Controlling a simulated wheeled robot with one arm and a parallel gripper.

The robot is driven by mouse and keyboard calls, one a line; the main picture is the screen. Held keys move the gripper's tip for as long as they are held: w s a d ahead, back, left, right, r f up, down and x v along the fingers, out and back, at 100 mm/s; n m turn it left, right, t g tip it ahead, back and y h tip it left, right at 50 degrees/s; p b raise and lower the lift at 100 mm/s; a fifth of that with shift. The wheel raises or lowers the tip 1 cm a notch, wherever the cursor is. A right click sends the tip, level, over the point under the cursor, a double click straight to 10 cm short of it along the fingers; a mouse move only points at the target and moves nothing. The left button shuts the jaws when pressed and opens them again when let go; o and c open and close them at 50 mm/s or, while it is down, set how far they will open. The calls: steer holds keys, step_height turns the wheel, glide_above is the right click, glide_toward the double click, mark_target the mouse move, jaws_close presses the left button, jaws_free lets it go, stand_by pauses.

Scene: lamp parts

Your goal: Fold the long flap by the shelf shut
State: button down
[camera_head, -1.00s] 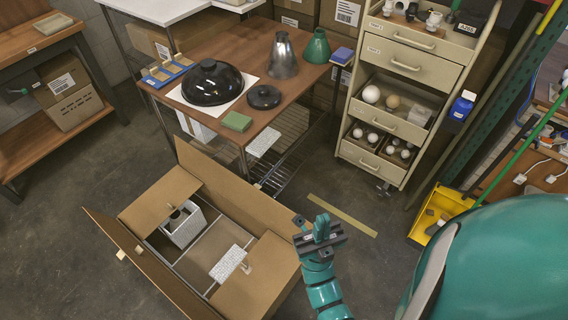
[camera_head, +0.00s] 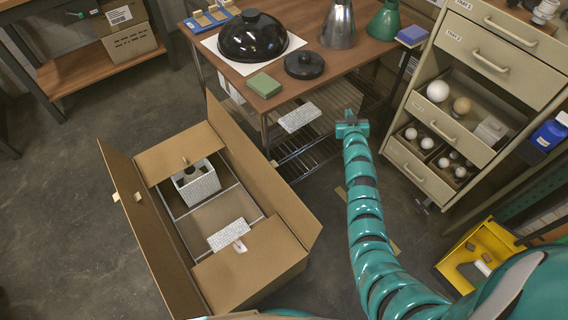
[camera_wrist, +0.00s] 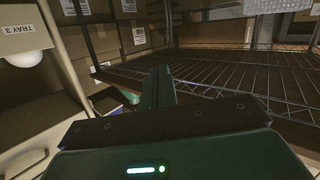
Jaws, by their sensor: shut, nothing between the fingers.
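The open cardboard box (camera_head: 282,281) stands on the floor. Its long flap by the shelf (camera_head: 262,172), on the right side, stands up and leans outward. The opposite long flap (camera_head: 150,235) also stands open on the left. Two short flaps, the far one (camera_head: 178,152) and the near one (camera_head: 245,272), lie folded in over the ends. My gripper (camera_head: 351,118) is shut and empty, right of the long flap and apart from it, near the wire shelf. In the wrist view my gripper (camera_wrist: 158,82) points toward the wire shelf (camera_wrist: 235,75); the flap is not visible there.
The wooden table (camera_head: 300,95) with a black dome (camera_head: 253,37) stands behind the box, with the wire shelf (camera_head: 310,150) below. The drawer cart (camera_head: 490,55) is right of my gripper. A white box (camera_head: 196,182) sits inside the carton. Floor is clear left of the box.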

steer(key=w+a+f+n+g+y+b, duration=0.1)
steer(key=a+f+n+g+y+b, duration=0.2)
steer(key=a+f+g+y+b, duration=0.35)
steer(key=s+a+n+g+y+b, duration=0.2)
steer(key=s+a+n+g, duration=0.3)
steer(key=s+a+g, duration=0.3)
steer(key=s+a+f+p, duration=0.1)
steer(key=s+a+f, duration=0.1)
steer(key=a+f, duration=0.4)
steer(key=shift+s+a+f+g+p, duration=0.25)
steer(key=shift+a+f+g, duration=0.2)
steer(key=shift+a, duration=0.95)
steer(key=shift+r+p, duration=0.2)
steer(key=shift+p, duration=0.25)
